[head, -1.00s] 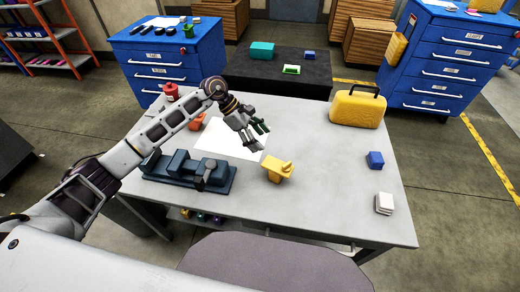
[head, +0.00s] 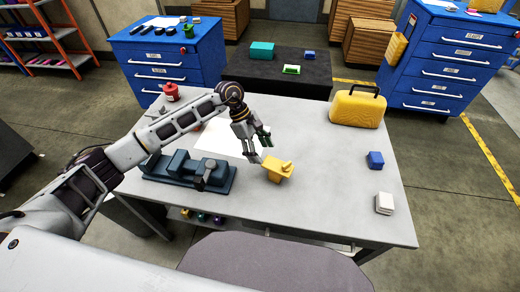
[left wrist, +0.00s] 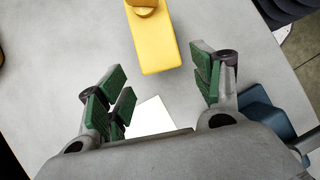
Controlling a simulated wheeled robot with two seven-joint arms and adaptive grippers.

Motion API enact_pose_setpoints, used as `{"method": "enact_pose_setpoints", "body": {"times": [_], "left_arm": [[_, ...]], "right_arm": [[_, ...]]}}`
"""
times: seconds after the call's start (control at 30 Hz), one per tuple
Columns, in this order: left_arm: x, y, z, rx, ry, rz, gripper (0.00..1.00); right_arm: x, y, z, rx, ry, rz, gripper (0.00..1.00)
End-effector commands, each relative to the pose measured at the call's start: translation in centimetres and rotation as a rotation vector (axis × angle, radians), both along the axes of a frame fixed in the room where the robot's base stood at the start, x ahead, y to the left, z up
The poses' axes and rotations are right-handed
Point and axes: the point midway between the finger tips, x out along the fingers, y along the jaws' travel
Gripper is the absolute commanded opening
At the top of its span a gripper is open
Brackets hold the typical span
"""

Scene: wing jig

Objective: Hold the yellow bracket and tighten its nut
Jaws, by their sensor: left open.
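The yellow bracket (head: 278,170) lies on the grey table near its middle, with a raised rounded part on top, probably its nut. In the left wrist view the bracket (left wrist: 157,45) is at the top, beyond the fingertips, with a round yellow piece (left wrist: 145,8) on it cut by the frame edge. My left gripper (head: 259,150) is open and empty, above the table just behind and left of the bracket. Its green finger pads (left wrist: 165,82) stand apart on either side of the bracket's line, with a gap to it. My right gripper is not in view.
A dark blue vise (head: 190,172) stands on the table left of the bracket. A white sheet (head: 215,138) lies behind it. A yellow case (head: 357,107), a blue block (head: 376,160) and a white block (head: 384,204) are on the right. The table between bracket and blocks is clear.

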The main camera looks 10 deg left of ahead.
Motion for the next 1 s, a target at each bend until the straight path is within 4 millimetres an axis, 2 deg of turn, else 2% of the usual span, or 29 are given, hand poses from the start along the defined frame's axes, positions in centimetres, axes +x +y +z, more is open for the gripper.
{"method": "enact_pose_setpoints", "body": {"times": [0.17, 0.7, 1.0], "left_arm": [[-0.2, -0.6, -1.1, 0.000, 0.003, -0.001, 0.66], [-1.1, -3.3, -6.4, 0.000, 0.003, 0.001, 0.66], [-1.2, -3.5, -6.9, 0.000, 0.000, 0.001, 0.66]], "right_arm": [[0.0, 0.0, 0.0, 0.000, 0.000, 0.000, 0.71], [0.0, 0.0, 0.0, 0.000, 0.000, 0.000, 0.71], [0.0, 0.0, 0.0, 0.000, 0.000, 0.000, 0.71]]}}
